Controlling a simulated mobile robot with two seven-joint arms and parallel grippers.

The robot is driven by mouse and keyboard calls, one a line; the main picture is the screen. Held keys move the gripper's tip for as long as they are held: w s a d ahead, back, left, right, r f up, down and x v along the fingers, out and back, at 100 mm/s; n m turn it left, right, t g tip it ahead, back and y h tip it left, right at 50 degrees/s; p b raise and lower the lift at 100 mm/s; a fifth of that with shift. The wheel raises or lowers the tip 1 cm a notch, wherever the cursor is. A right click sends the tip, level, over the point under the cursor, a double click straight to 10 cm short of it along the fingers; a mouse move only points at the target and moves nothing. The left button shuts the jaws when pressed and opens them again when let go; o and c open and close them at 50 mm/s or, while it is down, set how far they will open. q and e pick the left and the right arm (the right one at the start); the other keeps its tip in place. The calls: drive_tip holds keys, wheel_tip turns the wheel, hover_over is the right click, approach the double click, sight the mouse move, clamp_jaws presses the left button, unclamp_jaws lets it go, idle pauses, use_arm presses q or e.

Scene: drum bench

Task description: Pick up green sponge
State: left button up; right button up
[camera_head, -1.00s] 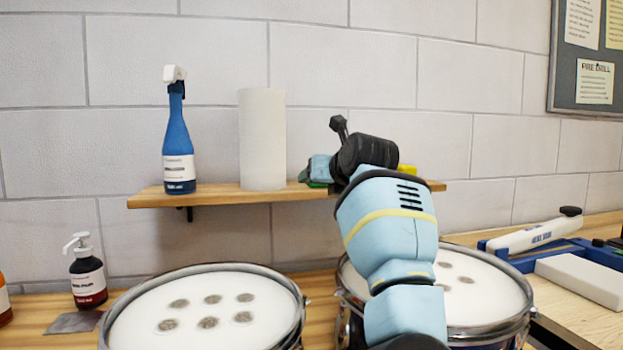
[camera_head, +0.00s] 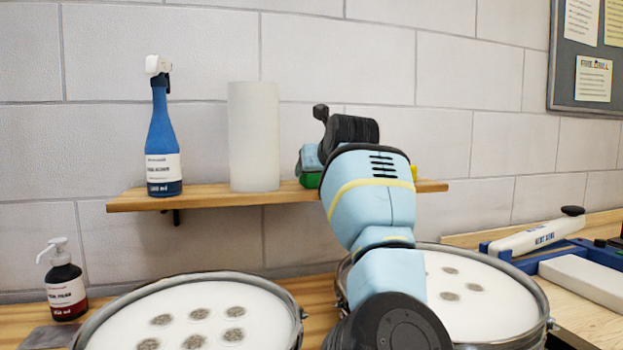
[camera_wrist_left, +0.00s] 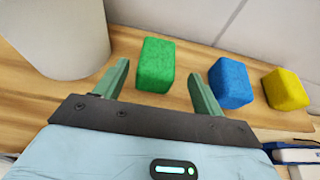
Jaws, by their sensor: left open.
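The green sponge (camera_wrist_left: 155,66) stands on the wooden shelf in the left wrist view, between the two spread fingers of my left gripper (camera_wrist_left: 159,72). Gaps show between the sponge and both fingers. In the head view, my left arm reaches up to the shelf and its wrist hides most of the gripper. Green (camera_head: 309,180) shows there at the shelf, beside the light blue gripper body; I cannot tell sponge from finger. My right gripper is in neither view.
A blue sponge (camera_wrist_left: 230,82) stands close to the right finger, with a yellow sponge (camera_wrist_left: 286,90) beyond it. A white roll (camera_head: 254,137) and a blue spray bottle (camera_head: 163,135) stand left on the shelf (camera_head: 230,200). Two drums (camera_head: 195,318) (camera_head: 485,300) stand below.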

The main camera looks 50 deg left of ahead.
sight(312, 176)
use_arm(q)
drive_tip(key=shift+s+x, duration=0.2)
drive_tip(key=shift+x, duration=2.4)
drive_tip(key=shift+c, duration=0.3)
drive_tip(key=c, duration=1)
